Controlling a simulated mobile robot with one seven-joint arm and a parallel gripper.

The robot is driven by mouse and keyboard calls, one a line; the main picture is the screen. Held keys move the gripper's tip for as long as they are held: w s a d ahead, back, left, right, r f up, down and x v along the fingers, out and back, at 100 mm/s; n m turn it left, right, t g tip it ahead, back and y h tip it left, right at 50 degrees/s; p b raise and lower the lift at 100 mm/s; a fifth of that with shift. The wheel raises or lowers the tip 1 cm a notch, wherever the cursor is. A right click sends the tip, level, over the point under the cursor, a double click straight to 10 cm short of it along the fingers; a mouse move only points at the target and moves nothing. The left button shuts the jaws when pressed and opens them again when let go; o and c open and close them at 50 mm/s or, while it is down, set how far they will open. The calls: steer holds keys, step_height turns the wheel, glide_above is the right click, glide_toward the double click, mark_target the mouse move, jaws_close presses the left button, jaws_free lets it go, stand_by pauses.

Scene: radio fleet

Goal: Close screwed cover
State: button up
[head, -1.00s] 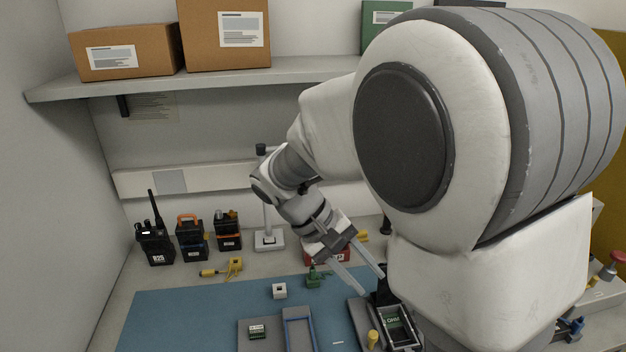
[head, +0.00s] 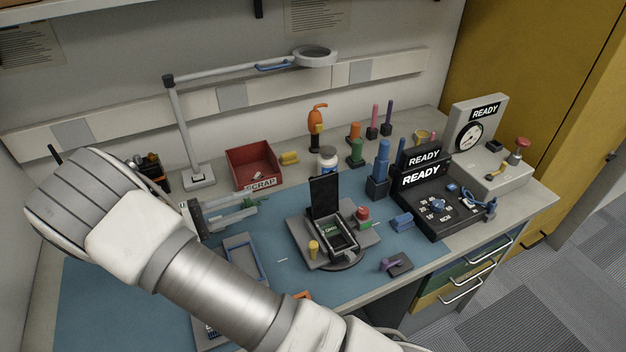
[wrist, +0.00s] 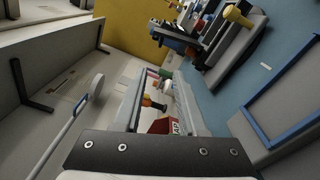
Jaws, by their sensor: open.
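An open housing (head: 334,234) with a green board inside sits on a grey fixture (head: 300,238) on the blue mat. A black cover (head: 325,196) stands upright at its back edge. A yellow knob (head: 314,248) is at the fixture's front left and a red-topped one (head: 363,214) at its right. My gripper (head: 250,207) is open and empty, left of the fixture and apart from it, near the red scrap bin. In the wrist view my two fingers (wrist: 164,76) are spread, and part of the fixture (wrist: 238,40) shows upper right. Screws on the cover are too small to tell.
The red scrap bin (head: 253,166) and a lamp stand (head: 186,125) are behind my gripper. A blue-edged tray (head: 243,258) lies left of the fixture. A black READY tester (head: 437,207) stands to the right. Bare mat lies between tray and fixture.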

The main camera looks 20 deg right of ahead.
mark_target(313, 179)
steer(key=d, duration=0.5)
steer(key=w+d, duration=0.1)
steer(key=d, duration=1.1)
steer(key=shift+w+p, duration=0.15)
steer(key=shift+p, duration=0.15)
steer(key=shift+a, duration=0.1)
jaws_close()
steer(key=shift+r, duration=0.1)
stand_by(0.3)
